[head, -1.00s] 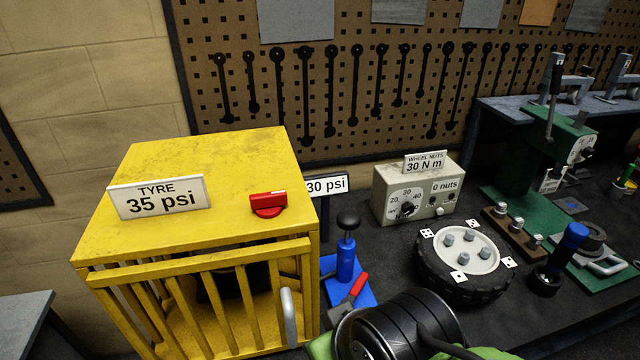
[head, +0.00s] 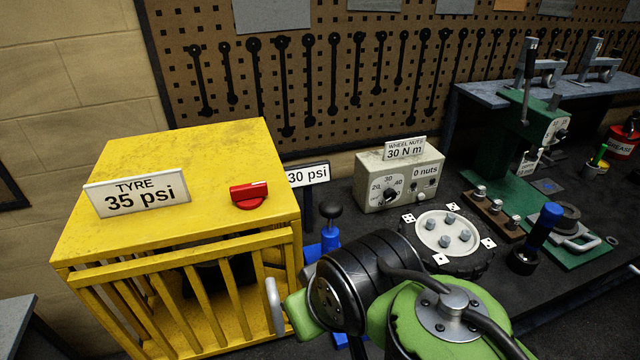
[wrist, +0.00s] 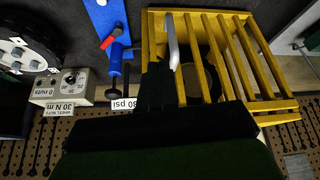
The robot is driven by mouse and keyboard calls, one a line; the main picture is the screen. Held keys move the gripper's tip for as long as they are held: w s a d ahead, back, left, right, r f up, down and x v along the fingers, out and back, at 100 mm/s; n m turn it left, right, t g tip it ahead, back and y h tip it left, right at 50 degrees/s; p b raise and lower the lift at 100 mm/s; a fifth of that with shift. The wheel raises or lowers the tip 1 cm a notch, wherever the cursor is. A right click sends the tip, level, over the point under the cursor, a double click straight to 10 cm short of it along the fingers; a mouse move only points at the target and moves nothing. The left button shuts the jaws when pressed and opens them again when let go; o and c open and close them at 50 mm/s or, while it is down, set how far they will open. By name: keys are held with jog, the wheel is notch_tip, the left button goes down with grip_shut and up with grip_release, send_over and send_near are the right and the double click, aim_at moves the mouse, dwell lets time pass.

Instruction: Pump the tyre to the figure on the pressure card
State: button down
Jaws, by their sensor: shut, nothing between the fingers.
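The pressure card (head: 137,196) reads "TYRE 35 psi" and stands on top of the yellow cage (head: 190,150). A sign (head: 308,175) behind the cage's right side reads "30 psi". A dark round thing, perhaps the tyre (wrist: 195,78), is partly seen behind the cage bars. The cage has a grey handle (head: 273,306) at its front right. The blue pump-like post with a black knob (head: 331,212) stands right of the cage, partly covered by my arm. My gripper (wrist: 160,70) is shut and empty, close to the handle in the wrist view; any contact is unclear.
A red knob (head: 249,192) sits on the cage top. A red-handled lever (wrist: 111,37) lies beside the blue post. A wheel with nuts (head: 448,232), a wheel-nut box (head: 398,178) and a blue-handled tool (head: 537,238) occupy the bench to the right.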

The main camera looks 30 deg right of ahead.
jog(key=w+d+r+p, duration=0.1)
jog(key=w+d+r, duration=0.2)
jog(key=w+r, duration=0.3)
jog(key=m+g+p, duration=0.2)
jog(key=m+p, duration=0.1)
send_over(331, 202)
jog(key=s, duration=0.4)
jog(key=shift+w+a+r+h, duration=0.1)
jog(key=shift+a+r+h, duration=0.2)
jog(key=shift+a+r, duration=0.2)
jog(key=x, duration=0.4)
jog(key=b+x, duration=0.1)
jog(key=x, duration=0.3)
jog(key=s+x, duration=0.1)
jog(key=x, duration=0.4)
jog(key=shift+f, duration=0.15)
jog(key=shift+a+f, duration=0.1)
jog(key=shift+f, duration=0.4)
jog(key=shift+f+b, duration=0.1)
jog(key=shift+b, duration=0.25)
